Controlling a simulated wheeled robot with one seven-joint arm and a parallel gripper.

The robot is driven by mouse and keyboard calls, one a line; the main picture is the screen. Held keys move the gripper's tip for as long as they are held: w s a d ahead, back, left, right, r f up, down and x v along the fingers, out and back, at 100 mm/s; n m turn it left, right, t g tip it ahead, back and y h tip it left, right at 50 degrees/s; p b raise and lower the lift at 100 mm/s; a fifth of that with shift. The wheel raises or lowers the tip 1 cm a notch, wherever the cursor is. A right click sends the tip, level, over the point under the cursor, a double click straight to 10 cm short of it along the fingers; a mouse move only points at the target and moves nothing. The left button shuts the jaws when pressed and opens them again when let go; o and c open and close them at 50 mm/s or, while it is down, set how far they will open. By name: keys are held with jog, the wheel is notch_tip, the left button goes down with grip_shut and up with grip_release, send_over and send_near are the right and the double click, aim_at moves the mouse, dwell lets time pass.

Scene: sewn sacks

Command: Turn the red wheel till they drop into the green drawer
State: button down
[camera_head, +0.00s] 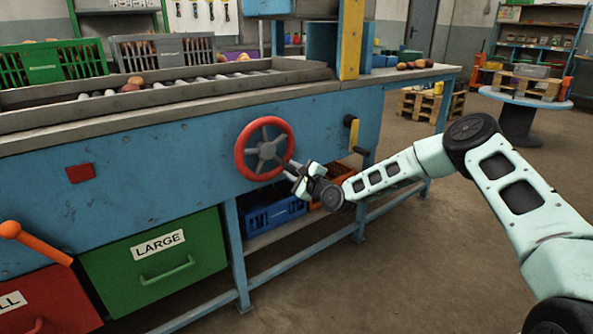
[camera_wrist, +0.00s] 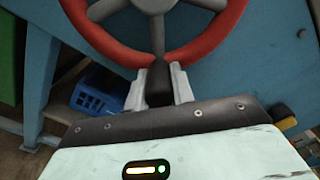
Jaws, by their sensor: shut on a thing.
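The red wheel (camera_head: 241,140) with grey spokes is mounted on the blue front of the sorting bench. In the wrist view its lower rim (camera_wrist: 195,50) crosses the top of the picture. My gripper (camera_head: 298,172) is at the wheel's lower right in the head view. In the wrist view my gripper (camera_wrist: 160,83) is shut on a dark handle (camera_wrist: 158,72) at the wheel's rim, one finger on each side. The green drawer (camera_head: 205,245), labelled LARGE, is below and left of the wheel and looks closed. Its inside is hidden.
A conveyor (camera_head: 160,90) with rollers and a few round items runs along the bench top. A yellow-handled lever (camera_head: 353,133) is right of the wheel. A blue crate (camera_head: 270,214) sits on the lower shelf. An orange lever (camera_head: 35,243) is at left. The floor at right is open.

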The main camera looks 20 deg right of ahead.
jog(key=shift+s+a+f+m+b, duration=0.2)
jog(key=shift+a+f+m+b, duration=0.4)
jog(key=shift+m, duration=0.6)
jog(key=shift+a, duration=0.1)
jog(key=c, duration=1.2)
grip_release()
jog(key=p+v, duration=0.2)
jog(key=v, duration=1.5)
jog(key=shift+s+p, duration=0.25)
jog(key=shift+p, duration=0.1)
